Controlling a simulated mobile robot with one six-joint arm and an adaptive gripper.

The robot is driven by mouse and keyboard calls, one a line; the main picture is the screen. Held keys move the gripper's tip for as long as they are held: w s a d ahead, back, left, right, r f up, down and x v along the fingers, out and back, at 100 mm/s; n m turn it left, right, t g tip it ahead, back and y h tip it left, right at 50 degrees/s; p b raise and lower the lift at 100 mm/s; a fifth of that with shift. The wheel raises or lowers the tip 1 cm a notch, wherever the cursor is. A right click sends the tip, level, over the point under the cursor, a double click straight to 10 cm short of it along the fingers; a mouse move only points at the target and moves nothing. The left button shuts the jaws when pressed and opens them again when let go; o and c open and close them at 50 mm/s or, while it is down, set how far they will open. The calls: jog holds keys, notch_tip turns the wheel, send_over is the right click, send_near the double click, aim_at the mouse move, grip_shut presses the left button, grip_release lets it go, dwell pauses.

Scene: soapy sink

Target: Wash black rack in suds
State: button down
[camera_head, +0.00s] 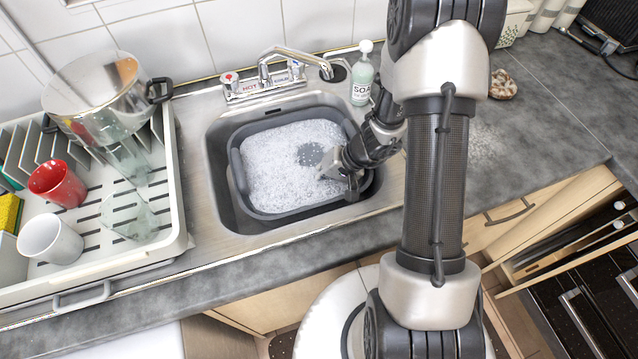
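A grey tub (275,214) full of white suds (268,172) sits in the steel sink. A small dark, perforated piece (310,154) shows through the foam near the tub's middle; it looks like part of the black rack, and the rest of it is hidden. My gripper (328,168) reaches into the tub from the right, with its fingers low at the foam just beside the dark piece. The fingertips are small and partly hidden, so I cannot tell whether they are open, shut or touching the rack.
A faucet (285,62) stands behind the tub, with a soap bottle (362,78) at its right. The counter at right (540,130) is largely clear.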

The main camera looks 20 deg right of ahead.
jog(key=shift+d, duration=1.15)
jog(key=shift+a, duration=0.1)
jog(key=shift+s, duration=0.1)
jog(key=shift+a+r, duration=0.1)
jog(key=shift+a, duration=1.15)
jog(key=shift+d, duration=1.35)
jog(key=shift+a, duration=0.1)
